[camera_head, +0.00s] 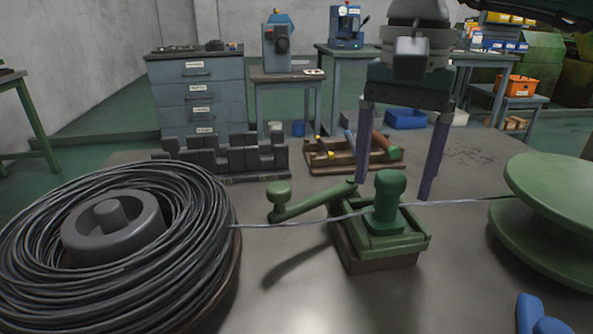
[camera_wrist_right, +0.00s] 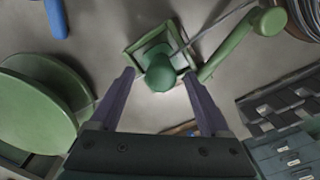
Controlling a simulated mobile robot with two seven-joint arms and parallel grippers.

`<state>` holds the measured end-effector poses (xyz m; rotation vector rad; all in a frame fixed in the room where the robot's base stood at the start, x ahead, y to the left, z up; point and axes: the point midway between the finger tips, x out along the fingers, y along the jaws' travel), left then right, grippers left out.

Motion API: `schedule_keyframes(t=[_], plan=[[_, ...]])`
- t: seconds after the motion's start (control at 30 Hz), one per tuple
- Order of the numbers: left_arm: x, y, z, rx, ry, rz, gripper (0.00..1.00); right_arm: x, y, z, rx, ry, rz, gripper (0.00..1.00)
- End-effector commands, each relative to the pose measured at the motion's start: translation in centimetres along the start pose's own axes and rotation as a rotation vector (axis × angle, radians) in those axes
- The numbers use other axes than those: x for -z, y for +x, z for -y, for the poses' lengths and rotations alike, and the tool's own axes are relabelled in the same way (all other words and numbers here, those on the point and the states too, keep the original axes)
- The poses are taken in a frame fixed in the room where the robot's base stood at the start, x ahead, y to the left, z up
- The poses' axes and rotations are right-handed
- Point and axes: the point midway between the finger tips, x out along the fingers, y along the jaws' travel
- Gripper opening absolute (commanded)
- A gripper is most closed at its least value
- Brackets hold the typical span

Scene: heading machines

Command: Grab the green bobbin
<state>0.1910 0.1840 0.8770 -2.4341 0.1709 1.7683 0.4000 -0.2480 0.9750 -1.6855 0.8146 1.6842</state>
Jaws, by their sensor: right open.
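A large green flanged spool (camera_head: 550,215), which looks like a bobbin, stands at the right edge of the table; it also shows at the left of the right wrist view (camera_wrist_right: 40,105). A smaller green knobbed post (camera_head: 389,200) stands in a square green frame (camera_head: 415,243) with a crank arm (camera_head: 305,205). I cannot tell which one is called the bobbin. My right gripper (camera_head: 393,190) is open and points down over the knobbed post. In the right wrist view the knob (camera_wrist_right: 160,73) lies between its fingertips, with gaps on both sides. My left gripper is not in view.
A large wire coil (camera_head: 190,275) fills the left of the table. A wire (camera_head: 290,222) runs from it past the post to the spool. A dark block rack (camera_head: 230,155) and a wooden tool tray (camera_head: 325,160) stand behind. A blue object (camera_head: 540,318) lies at front right.

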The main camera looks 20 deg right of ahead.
Motion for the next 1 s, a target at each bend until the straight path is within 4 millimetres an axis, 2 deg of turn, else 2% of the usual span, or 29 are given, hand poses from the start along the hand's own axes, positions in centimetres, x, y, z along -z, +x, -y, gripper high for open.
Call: schedule_keyframes(t=[0.1, 0.2, 0.47, 1.0], plan=[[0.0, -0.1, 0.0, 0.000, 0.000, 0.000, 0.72, -0.3, 2.0, 0.1, -0.002, 0.000, 0.003, 0.80], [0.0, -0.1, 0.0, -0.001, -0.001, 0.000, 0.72, -0.3, 3.0, 0.1, -0.001, 0.001, 0.002, 0.80], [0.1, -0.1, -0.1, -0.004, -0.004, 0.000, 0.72, -0.2, 3.3, 0.1, 0.002, 0.000, 0.001, 0.80], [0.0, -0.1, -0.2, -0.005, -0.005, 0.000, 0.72, -0.2, 3.3, 0.1, 0.001, 0.000, 0.001, 0.21]])
